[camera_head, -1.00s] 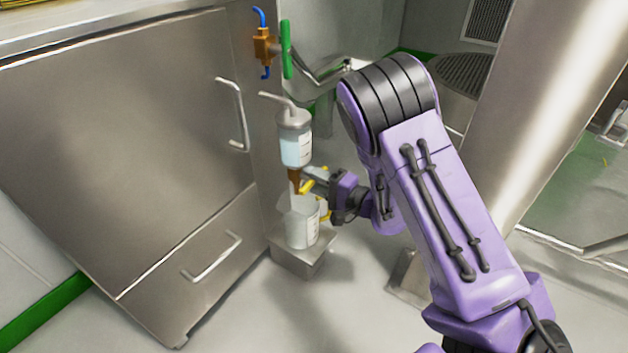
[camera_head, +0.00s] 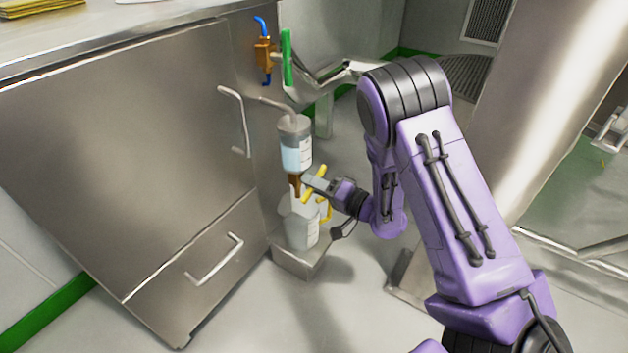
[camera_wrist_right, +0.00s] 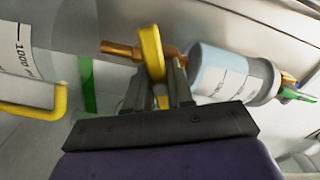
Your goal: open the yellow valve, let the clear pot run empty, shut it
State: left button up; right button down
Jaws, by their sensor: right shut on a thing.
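The clear pot (camera_head: 295,154) hangs upright in front of the steel cabinet, with pale blue liquid in its lower part. A brass valve (camera_head: 295,182) sits under it; its yellow lever (camera_head: 319,185) also shows in the wrist view (camera_wrist_right: 152,52). My right gripper (camera_head: 312,184) is shut on the yellow lever, with a finger on either side of it in the wrist view. A measuring jug (camera_head: 301,226) with a yellow handle stands below the valve outlet. I cannot tell how much is in the jug. My left gripper is not in view.
The jug stands on a steel block (camera_head: 298,262) on the floor. A brass valve with a green handle (camera_head: 287,57) is above on the cabinet side. Cabinet door handles (camera_head: 236,118) stick out to the left. A steel column (camera_head: 540,100) rises on the right.

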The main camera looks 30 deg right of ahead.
jog(key=n, duration=0.3)
jog(key=shift+p, duration=0.3)
jog(key=n, duration=0.2)
jog(key=shift+n, duration=0.3)
jog(key=n, duration=0.3)
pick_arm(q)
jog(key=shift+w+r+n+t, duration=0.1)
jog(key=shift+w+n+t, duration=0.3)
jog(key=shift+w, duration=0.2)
pick_arm(e)
jog(key=shift+n, duration=1.7)
jog(key=c, duration=1)
grip_release()
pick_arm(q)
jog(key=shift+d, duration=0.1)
